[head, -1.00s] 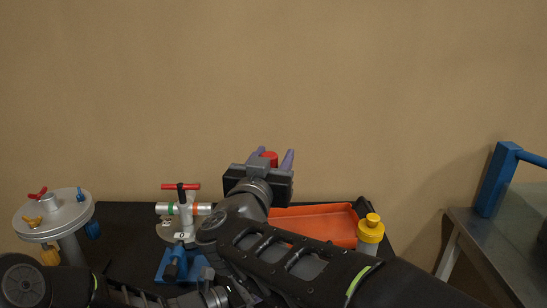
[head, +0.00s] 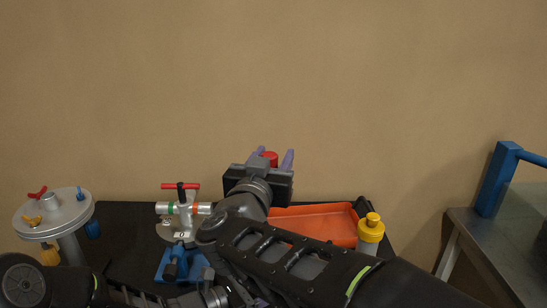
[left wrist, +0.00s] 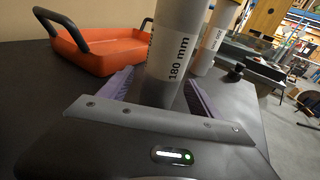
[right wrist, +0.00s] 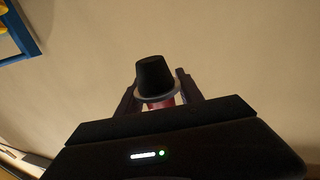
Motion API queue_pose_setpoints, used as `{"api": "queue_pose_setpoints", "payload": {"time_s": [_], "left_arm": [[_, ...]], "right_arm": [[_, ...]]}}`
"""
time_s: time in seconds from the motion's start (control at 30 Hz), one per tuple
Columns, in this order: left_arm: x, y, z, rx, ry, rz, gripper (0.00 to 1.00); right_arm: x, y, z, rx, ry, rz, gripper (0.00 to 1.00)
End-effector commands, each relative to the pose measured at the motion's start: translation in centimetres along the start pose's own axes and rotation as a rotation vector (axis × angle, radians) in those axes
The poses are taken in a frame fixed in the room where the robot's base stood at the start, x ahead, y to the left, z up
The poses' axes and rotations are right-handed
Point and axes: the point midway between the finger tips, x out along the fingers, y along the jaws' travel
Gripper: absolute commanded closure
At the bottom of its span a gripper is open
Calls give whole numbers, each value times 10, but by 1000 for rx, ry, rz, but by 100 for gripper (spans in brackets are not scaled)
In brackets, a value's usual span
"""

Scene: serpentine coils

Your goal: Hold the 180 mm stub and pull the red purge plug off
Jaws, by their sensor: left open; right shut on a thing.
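The red purge plug (head: 269,158) is between the fingers of my right gripper (head: 274,158), raised above the table in the head view. In the right wrist view the plug (right wrist: 155,78) shows a black tapered end, a grey flange and a red part; the right gripper (right wrist: 158,95) is shut on it. No stub shows attached to it there. The grey stub (left wrist: 178,50) labelled "180 mm" stands between the purple fingers of my open left gripper (left wrist: 160,90). Its top is out of frame. My right arm hides the stub in the head view.
An orange tray (head: 315,224) with dark handles lies on the black table (head: 130,262). A yellow-topped cylinder (head: 370,235) stands at its right. A blue-based valve fixture (head: 172,262) and a round grey stand (head: 55,215) are at left. A metal bench (head: 490,240) is at right.

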Motion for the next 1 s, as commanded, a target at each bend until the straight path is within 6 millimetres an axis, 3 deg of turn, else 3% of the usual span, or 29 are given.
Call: {"api": "queue_pose_setpoints", "payload": {"time_s": [0.27,0.8,1.0], "left_arm": [[-6,1,2,1,-1,1,27],[-74,1,3,1,-1,2,27],[-89,0,2,1,-2,0,27]], "right_arm": [[0,0,-4,0,1,0,100],[0,0,-26,0,1,0,100],[0,0,-29,0,1,0,100]]}}
